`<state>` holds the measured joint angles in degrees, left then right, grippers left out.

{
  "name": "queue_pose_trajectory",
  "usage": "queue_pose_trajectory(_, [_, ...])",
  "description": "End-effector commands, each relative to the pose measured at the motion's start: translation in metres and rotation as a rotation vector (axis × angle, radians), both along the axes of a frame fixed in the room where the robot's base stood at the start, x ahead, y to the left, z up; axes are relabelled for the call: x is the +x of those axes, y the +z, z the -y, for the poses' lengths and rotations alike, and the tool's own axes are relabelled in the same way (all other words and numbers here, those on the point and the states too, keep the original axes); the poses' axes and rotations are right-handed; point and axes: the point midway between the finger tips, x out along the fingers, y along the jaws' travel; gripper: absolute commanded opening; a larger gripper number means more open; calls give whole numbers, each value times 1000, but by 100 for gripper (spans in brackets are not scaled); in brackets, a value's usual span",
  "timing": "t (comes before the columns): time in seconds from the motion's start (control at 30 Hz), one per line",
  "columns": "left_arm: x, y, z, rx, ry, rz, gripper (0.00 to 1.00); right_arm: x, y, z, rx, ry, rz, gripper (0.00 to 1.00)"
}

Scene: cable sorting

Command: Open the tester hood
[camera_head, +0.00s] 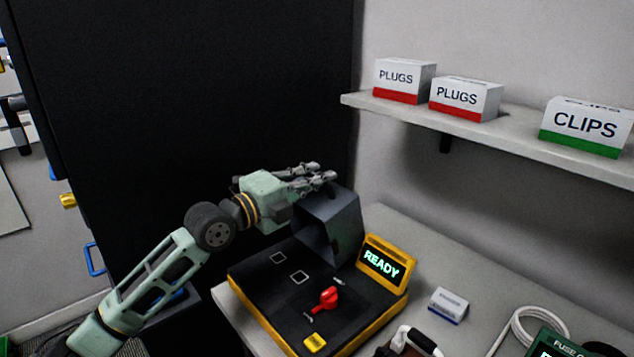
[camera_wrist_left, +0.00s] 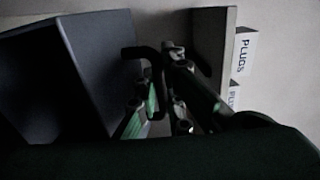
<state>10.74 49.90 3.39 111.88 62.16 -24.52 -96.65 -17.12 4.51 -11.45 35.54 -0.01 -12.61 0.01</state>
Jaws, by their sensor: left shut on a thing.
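The tester (camera_head: 335,325) is a black-topped unit with a yellow edge on the bench. Its grey hood (camera_head: 332,228) stands tilted up at the back, with the tester's top uncovered in front of it. My left gripper (camera_head: 322,176) is at the hood's upper edge. In the left wrist view the fingers of my left gripper (camera_wrist_left: 162,95) are shut on the dark handle (camera_wrist_left: 140,53) beside the grey hood (camera_wrist_left: 70,70). The handle is hidden behind the fingers in the head view. My right gripper is not in view.
A yellow display (camera_head: 385,262) reading READY and a red lever (camera_head: 328,297) are on the tester. A small white box (camera_head: 448,305) and a white cable (camera_head: 518,325) lie to the right. A shelf (camera_head: 520,140) with labelled boxes hangs above. A tall black panel (camera_head: 200,100) stands behind the arm.

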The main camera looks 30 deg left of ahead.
Motion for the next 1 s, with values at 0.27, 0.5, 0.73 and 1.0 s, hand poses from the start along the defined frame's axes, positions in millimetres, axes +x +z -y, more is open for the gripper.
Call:
queue_pose_trajectory(0.27, [0,0,0,-1,-1,-1,17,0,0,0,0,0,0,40])
queue_pose_trajectory(0.5, [0,0,0,0,-1,-1,17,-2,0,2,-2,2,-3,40])
queue_pose_trajectory(0.73, [-16,-3,-6,5,1,-5,17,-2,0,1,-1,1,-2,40])
queue_pose_trajectory(1.0, [-48,-5,-16,4,-2,-6,17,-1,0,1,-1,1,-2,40])
